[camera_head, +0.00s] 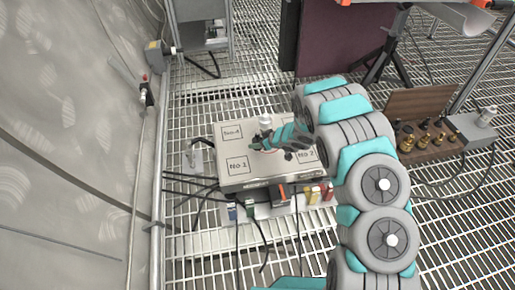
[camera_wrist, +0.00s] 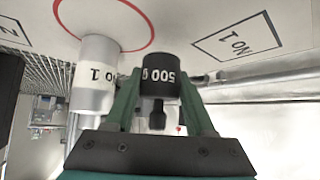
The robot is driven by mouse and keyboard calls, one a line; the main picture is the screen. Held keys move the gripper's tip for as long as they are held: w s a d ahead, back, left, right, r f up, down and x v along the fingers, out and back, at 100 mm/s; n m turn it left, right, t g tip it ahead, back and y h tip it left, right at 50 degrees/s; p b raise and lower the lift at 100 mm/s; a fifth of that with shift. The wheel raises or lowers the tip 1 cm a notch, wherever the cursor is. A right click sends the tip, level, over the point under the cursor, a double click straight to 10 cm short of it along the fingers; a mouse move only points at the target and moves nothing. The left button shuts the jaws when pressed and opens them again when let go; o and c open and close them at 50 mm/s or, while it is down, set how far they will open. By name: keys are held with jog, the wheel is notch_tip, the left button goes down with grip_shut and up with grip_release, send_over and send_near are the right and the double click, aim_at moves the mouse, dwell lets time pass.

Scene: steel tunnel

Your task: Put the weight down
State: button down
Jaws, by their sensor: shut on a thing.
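My gripper (camera_wrist: 162,95) is shut on a black weight marked "500 g" (camera_wrist: 160,72), with one finger on each side. In the head view my gripper (camera_head: 262,143) is over the middle of the pale platform (camera_head: 262,178); the black weight is hard to make out there. I cannot tell whether the black weight touches the platform.
The platform has a No.1 square (camera_head: 238,165), a No.4 square (camera_head: 232,132) and a No.2 square (camera_head: 307,156), partly covered by my arm. A wooden rack (camera_head: 433,150) with several brass weights stands at right. Cables and small coloured blocks (camera_head: 316,194) lie along the platform's front.

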jog(key=shift+w+a+f+b, duration=0.1)
jog(key=shift+f+b, duration=0.4)
jog(key=shift+f, duration=1.2)
jog(key=shift+f, duration=0.15)
jog(key=shift+c, duration=1.3)
grip_release()
jog(key=shift+r, duration=0.2)
jog(key=p+v, duration=0.1)
jog(key=v, duration=1.1)
jog(key=shift+p, duration=0.35)
